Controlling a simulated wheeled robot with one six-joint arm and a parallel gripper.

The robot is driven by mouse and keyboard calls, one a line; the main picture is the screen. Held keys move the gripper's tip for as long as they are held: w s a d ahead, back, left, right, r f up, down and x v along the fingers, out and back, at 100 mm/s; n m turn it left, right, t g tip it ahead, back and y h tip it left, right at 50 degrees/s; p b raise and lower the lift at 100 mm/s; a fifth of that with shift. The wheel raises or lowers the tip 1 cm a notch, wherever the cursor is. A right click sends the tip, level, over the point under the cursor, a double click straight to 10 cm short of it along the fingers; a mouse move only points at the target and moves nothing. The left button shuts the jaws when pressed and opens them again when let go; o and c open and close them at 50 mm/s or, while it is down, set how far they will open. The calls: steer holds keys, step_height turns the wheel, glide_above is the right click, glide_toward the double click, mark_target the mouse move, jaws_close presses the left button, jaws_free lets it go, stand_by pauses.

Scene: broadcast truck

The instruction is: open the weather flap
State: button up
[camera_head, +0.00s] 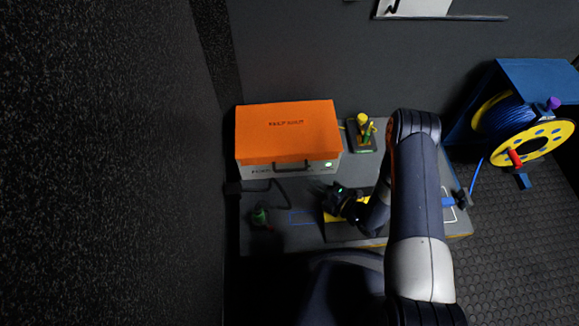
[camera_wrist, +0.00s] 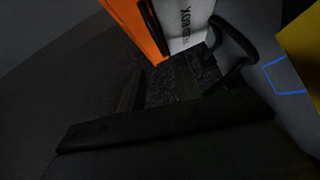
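The orange weather flap (camera_head: 288,130) lies down over the top of a white box (camera_head: 262,171) at the back left of the bench. A dark handle (camera_head: 291,164) runs along its front edge. In the wrist view the orange flap (camera_wrist: 128,20), its dark handle (camera_wrist: 152,25) and the lettered white box front (camera_wrist: 190,22) show at the top. My gripper (camera_head: 334,197) is in front of the box, to the right, apart from the handle. In the wrist view two dark fingers of my gripper (camera_wrist: 160,82) stand apart with nothing between them, though the picture is dim.
A black cable (camera_head: 268,187) loops at the box's left front; a small green item (camera_head: 259,215) stands near it. A small stand with yellow and green pieces (camera_head: 362,132) is right of the box. A blue-and-yellow cable reel (camera_head: 520,125) stands at the right. A dark wall rises left.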

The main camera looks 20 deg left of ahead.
mark_target(289, 170)
steer(key=b+x, duration=0.3)
steer(key=x, duration=0.7)
steer(key=shift+w+a+f, duration=0.15)
steer(key=shift+w+a, duration=0.05)
steer(key=shift+a, duration=0.15)
steer(key=shift+c, duration=0.3)
jaws_close()
